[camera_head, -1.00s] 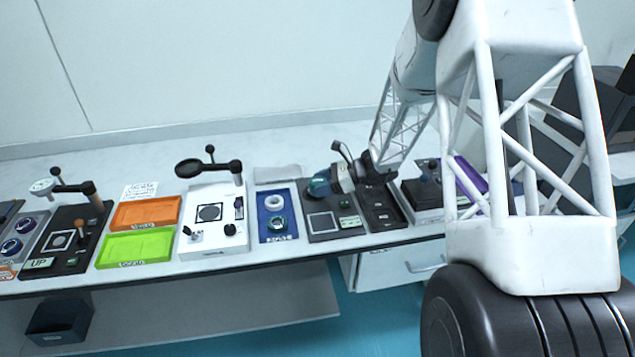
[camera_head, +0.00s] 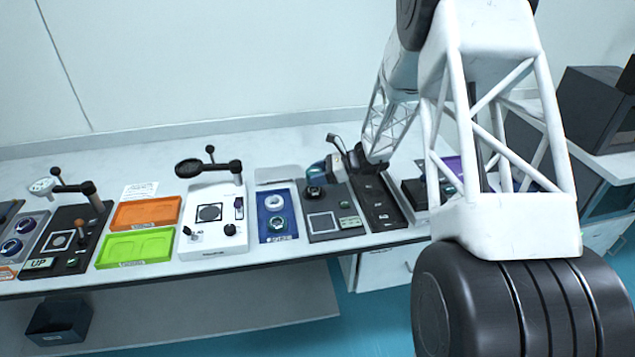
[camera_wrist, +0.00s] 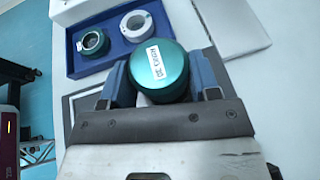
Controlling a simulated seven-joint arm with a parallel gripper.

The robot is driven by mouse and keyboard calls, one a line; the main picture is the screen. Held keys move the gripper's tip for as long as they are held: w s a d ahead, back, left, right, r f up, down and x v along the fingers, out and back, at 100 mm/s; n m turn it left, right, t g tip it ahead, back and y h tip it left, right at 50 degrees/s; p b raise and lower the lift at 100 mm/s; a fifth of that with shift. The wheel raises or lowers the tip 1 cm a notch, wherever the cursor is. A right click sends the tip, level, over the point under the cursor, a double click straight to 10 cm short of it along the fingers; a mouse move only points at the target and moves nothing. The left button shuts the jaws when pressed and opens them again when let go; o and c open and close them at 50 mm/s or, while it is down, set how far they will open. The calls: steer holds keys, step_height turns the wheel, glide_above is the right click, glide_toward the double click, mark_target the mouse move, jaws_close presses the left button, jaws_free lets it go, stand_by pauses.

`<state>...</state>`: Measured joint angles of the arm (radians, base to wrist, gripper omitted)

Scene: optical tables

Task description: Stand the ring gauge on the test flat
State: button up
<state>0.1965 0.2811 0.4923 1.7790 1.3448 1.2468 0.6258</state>
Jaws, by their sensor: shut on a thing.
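My gripper (camera_wrist: 160,84) is shut on a teal round cap (camera_wrist: 158,70) with a small white label. In the head view the cap (camera_head: 316,170) is held above the back of a dark station board (camera_head: 337,233). A blue tray (camera_head: 262,202) left of it holds two rings: a white ring (camera_head: 274,202) at the back and a teal-rimmed ring (camera_head: 277,223) in front. I cannot tell for sure which is the ring gauge. A black block (camera_head: 314,192) stands on the dark board behind a white-outlined grey square (camera_head: 322,222). I cannot tell which surface is the test flat.
Left of the blue tray is a white station (camera_head: 208,245) with a raised magnifier (camera_head: 189,168). Further left lie an orange tray (camera_head: 146,212) and a green tray (camera_head: 135,246). A long black tray (camera_head: 384,215) lies right of the dark board.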

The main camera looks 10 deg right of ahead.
steer(key=shift+f, duration=1.5)
steer(key=shift+f, duration=0.15)
steer(key=o, duration=1.1)
steer(key=shift+c, duration=0.2)
steer(key=shift+d, duration=0.1)
steer(key=v, duration=1.2)
steer(key=shift+s, duration=0.1)
